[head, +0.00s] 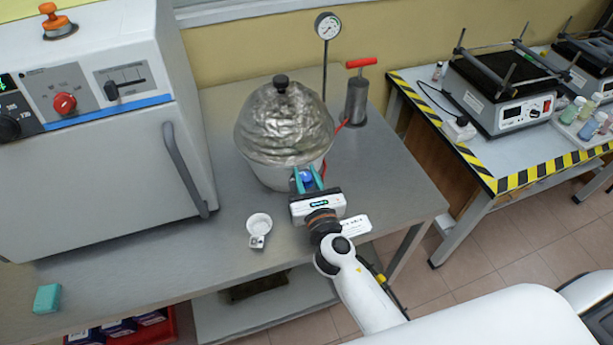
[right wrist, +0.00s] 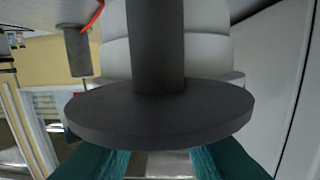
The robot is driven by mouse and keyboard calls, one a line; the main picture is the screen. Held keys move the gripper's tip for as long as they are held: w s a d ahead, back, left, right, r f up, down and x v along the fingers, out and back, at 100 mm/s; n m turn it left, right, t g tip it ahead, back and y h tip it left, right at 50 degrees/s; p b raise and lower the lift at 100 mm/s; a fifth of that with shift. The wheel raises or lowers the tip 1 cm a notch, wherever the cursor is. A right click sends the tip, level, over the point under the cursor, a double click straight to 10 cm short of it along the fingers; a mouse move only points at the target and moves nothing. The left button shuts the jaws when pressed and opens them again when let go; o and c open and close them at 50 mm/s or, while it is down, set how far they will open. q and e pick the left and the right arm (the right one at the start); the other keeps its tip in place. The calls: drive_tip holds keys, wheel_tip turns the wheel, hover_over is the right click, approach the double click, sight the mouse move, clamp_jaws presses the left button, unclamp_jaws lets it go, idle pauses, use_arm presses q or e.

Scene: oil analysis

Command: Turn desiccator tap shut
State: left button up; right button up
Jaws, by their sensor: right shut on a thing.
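The desiccator stands on the grey bench in the head view, with a shiny crumpled-looking dome (head: 283,125), a dark top knob and a white lower body (head: 268,175). Its tap (head: 307,176), showing blue, sits low on the front right side. My right gripper (head: 307,180) is shut on the tap, with teal fingers either side of it. In the right wrist view a dark grey stem and round disc (right wrist: 160,115) fill the middle, and the teal fingertips (right wrist: 160,160) show at the bottom edge. The tap's handle angle cannot be told. My left gripper is out of view.
A grey pump with a red handle (head: 361,63) and a gauge (head: 328,27) stand behind the desiccator. A large oven (head: 100,150) fills the left. A teal block (head: 47,298) lies front left.

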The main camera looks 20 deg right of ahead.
drive_tip(key=o, duration=0.7)
drive_tip(key=shift+c, duration=0.2)
drive_tip(key=s+b, duration=0.3)
drive_tip(key=s, duration=0.9)
drive_tip(key=shift+a+b, duration=0.2)
drive_tip(key=shift+b, duration=0.15)
